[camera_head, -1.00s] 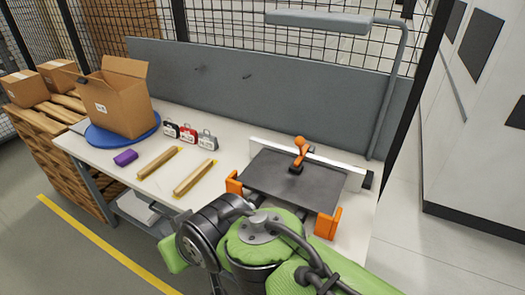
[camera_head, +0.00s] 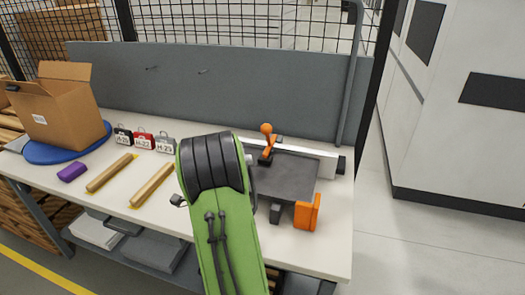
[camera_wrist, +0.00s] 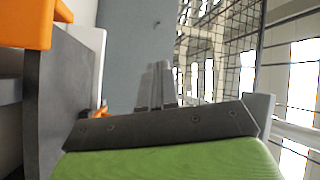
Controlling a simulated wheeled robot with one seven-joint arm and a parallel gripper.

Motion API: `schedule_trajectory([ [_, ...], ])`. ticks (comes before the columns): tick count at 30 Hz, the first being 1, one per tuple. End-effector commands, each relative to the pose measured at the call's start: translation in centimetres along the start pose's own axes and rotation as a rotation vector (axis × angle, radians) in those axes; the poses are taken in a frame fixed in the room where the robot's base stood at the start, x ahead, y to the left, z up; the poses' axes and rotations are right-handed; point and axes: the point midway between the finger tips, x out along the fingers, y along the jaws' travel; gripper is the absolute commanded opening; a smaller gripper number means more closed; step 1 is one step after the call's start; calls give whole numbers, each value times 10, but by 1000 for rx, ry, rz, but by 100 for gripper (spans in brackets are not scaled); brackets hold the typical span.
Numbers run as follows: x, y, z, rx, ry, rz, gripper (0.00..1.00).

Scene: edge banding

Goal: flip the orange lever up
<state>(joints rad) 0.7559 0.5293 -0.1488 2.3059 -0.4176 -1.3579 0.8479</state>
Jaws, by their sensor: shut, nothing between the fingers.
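The orange lever (camera_head: 269,146) with its round knob stands at the back edge of the dark plate (camera_head: 285,178) of the edge-banding unit, by the pale rail. In the wrist view, a small orange piece (camera_wrist: 100,111) shows beside the dark plate, partly hidden by my gripper's bar; it looks like part of the lever. My gripper (camera_wrist: 157,80) shows its grey fingers together, with nothing between them, pointing toward the grey back panel. They appear apart from the lever. In the head view my green arm hides the gripper and the left part of the unit.
An orange block (camera_head: 307,212) stands at the plate's front right corner. A grey panel (camera_head: 240,90) closes the table's back. Left on the table (camera_head: 175,205) are labelled cases (camera_head: 144,139), wooden strips (camera_head: 152,184), a purple item (camera_head: 72,172) and an open carton (camera_head: 60,110).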

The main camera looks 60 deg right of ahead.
Motion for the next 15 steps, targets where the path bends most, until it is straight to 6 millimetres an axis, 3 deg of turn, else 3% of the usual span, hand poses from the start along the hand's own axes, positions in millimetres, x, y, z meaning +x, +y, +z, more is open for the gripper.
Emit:
schedule_trajectory([
  [1,-1,39,-19,46,94,-9,0],
  [6,-24,108,-82,171,379,-110,0],
  [9,-39,127,-102,199,471,-155,0],
  [15,-46,131,-111,212,512,-182,0],
])
